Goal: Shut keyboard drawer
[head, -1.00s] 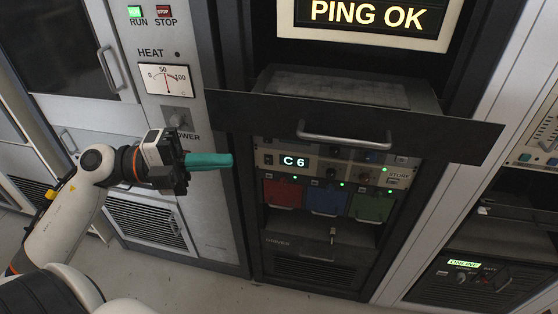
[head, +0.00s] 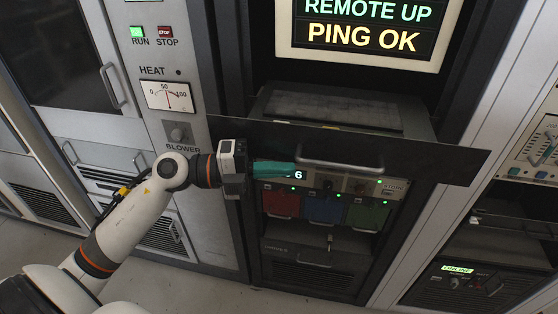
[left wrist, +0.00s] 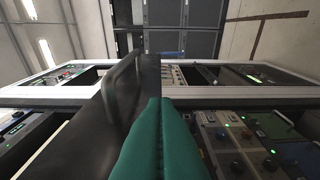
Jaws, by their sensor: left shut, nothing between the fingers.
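The keyboard drawer (head: 430,158) is pulled out from the rack, with a wide dark front panel and a silver bar handle (head: 345,166). Its tray (head: 330,108) shows behind the panel. My left gripper (head: 292,171), with teal fingers, is shut and empty. In the head view its tips are by the panel's lower edge, just left of the handle, partly covering the lit display below. In the left wrist view the fingertips (left wrist: 160,103) lie close beside the dark drawer panel (left wrist: 85,120); I cannot tell whether they touch it. My right gripper is not in view.
Below the drawer sit a unit with a lit display (head: 298,175) and red (head: 282,204), blue (head: 325,209) and green (head: 367,215) modules. A monitor (head: 365,30) is above. The blower panel (head: 165,100) stands left, another rack (head: 530,150) right.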

